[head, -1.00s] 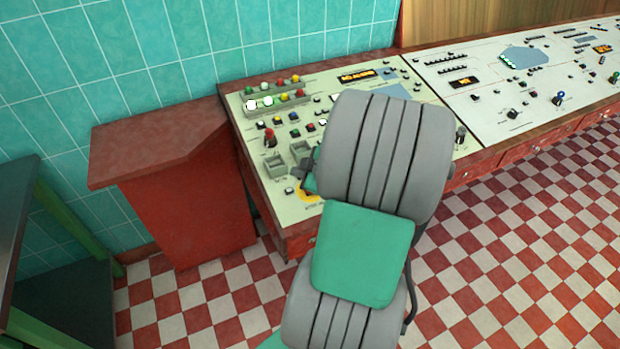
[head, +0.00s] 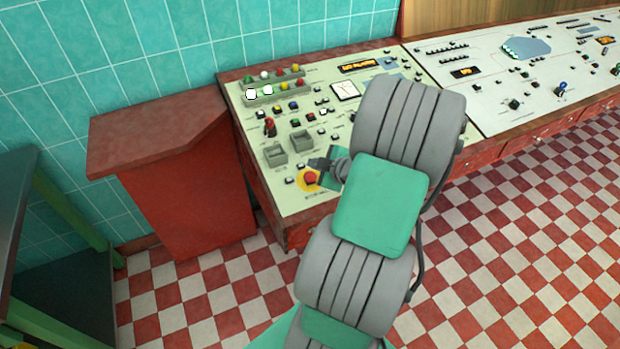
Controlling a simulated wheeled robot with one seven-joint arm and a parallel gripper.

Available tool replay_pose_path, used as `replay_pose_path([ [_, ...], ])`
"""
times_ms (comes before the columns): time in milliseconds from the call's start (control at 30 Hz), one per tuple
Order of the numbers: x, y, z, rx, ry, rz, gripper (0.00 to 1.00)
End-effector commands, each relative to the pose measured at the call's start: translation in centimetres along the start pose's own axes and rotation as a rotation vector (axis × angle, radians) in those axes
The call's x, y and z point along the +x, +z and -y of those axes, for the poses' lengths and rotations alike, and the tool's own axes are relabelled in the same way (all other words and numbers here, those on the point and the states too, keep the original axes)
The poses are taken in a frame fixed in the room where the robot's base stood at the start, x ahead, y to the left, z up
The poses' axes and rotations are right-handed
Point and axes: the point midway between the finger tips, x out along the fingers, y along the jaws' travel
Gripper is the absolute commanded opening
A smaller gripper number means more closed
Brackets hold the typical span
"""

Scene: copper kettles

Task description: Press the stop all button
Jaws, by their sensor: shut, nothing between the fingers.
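The stop all button appears to be the red round button (head: 310,178) on a yellow disc, near the front left corner of the pale control panel (head: 300,204). Its face is in plain view. My gripper (head: 316,163) is shut and empty, with its dark fingers pointing left. In the picture the fingertips lie just above the button, close to the disc's upper edge. I cannot tell their height over the panel, and no contact shows.
Two grey trays (head: 276,156) and a red lever (head: 270,127) stand behind the button. Rows of coloured lamps (head: 268,90) line the back. A red cabinet (head: 195,200) stands to the left. Chequered floor (head: 520,250) is clear at right.

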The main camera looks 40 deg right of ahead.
Motion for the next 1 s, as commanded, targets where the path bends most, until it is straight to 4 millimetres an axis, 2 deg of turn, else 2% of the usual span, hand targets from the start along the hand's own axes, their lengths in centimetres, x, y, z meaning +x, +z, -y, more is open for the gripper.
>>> replay_pose_path([
  [100,1.5,1.2,1.3,-0.001,0.0,0.0,0.0],
  [300,2.3,1.8,1.8,0.001,0.0,0.0,0.0],
  [1000,2.3,1.7,1.7,0.001,0.0,0.0,0.0],
])
